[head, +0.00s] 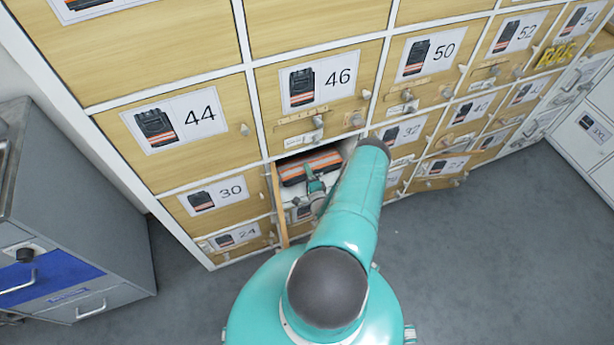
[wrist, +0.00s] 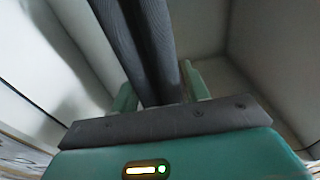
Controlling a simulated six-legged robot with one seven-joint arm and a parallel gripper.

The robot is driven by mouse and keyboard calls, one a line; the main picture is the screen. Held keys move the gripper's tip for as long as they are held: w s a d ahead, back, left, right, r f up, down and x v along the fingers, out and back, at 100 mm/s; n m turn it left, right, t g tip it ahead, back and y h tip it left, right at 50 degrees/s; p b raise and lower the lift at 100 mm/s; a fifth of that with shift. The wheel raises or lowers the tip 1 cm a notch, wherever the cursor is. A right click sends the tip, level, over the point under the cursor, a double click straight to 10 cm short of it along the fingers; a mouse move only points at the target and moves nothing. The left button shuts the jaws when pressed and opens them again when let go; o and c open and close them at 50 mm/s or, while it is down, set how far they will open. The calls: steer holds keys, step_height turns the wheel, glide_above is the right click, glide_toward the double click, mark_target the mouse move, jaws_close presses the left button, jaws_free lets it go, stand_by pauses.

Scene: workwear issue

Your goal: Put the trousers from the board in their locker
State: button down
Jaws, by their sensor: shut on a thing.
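The folded trousers (head: 312,164), dark with orange and pale bands, are inside the opening of an open locker (head: 340,150) below the door marked 46. In the wrist view they show as dark grey cloth (wrist: 150,45) between the teal fingers. My gripper (head: 315,184) is shut on their near edge and reaches into the opening. Pale inner walls (wrist: 270,50) surround it in the wrist view. I cannot tell whether the trousers rest on the locker floor.
The open locker's narrow wooden door (head: 279,205) stands out at the left of the opening. Shut lockers surround it, including 44 (head: 180,125), 46 (head: 320,90) and 30 (head: 215,195). A grey cabinet (head: 85,200) stands at left. Grey floor (head: 470,270) is clear at right.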

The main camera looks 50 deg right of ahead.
steer(key=shift+f, duration=1.3)
steer(key=shift+f, duration=0.1)
steer(key=c, duration=0.7)
jaws_free()
steer(key=shift+f, duration=0.1)
steer(key=v, duration=1.2)
